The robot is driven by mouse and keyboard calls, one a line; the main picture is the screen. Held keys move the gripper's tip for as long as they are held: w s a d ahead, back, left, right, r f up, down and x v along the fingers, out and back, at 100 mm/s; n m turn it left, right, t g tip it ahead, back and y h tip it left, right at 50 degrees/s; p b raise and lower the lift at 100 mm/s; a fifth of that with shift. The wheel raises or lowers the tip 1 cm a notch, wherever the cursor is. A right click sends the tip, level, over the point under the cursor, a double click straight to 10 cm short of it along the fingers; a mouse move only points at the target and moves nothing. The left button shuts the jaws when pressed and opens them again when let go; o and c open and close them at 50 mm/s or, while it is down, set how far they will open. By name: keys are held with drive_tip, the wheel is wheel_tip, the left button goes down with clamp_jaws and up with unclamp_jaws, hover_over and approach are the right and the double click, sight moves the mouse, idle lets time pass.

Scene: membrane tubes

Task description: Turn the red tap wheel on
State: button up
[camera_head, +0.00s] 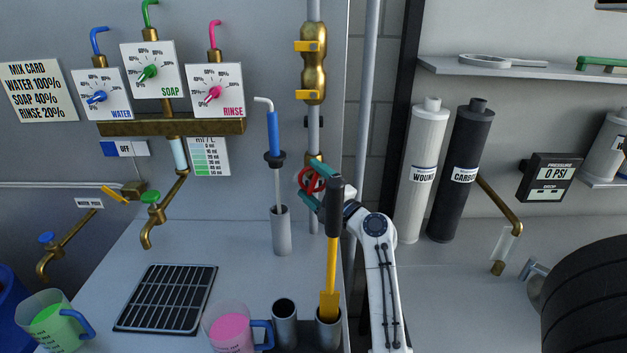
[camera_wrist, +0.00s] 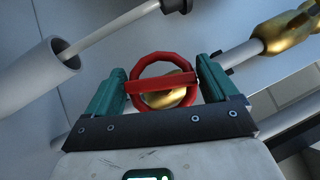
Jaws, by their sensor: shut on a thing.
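The red tap wheel (camera_head: 311,181) sits on a brass fitting (camera_head: 315,161) on the vertical pipe at the back wall. In the wrist view the red wheel (camera_wrist: 163,83) is a ring with one crossbar, and brass shows behind it. My gripper (camera_head: 314,181) is at the wheel, with teal fingers on either side. In the wrist view my gripper (camera_wrist: 161,88) is shut on the wheel, one finger at each end of the crossbar. The handle of a yellow tool stands in front of part of my arm in the head view.
A blue-handled plunger (camera_head: 274,135) stands in a grey tube (camera_head: 282,232) left of the wheel. A yellow tool (camera_head: 330,285) stands upright in a metal cup close to my arm. A pink jug (camera_head: 226,328) and a black grate (camera_head: 166,298) are on the counter.

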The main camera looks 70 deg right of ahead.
drive_tip(key=n+p, duration=0.1)
drive_tip(key=n+g+y+p, duration=0.1)
drive_tip(key=p, duration=0.1)
drive_tip(key=shift+r, duration=0.3)
drive_tip(key=shift+f+n+g+y+p, duration=0.4)
drive_tip(key=shift+n+g+p, duration=0.15)
drive_tip(key=shift+p, duration=0.2)
drive_tip(key=o, duration=0.8)
drive_tip(key=shift+b+v, duration=1.55)
drive_tip(key=shift+v, duration=3.85)
drive_tip(key=shift+a, duration=0.1)
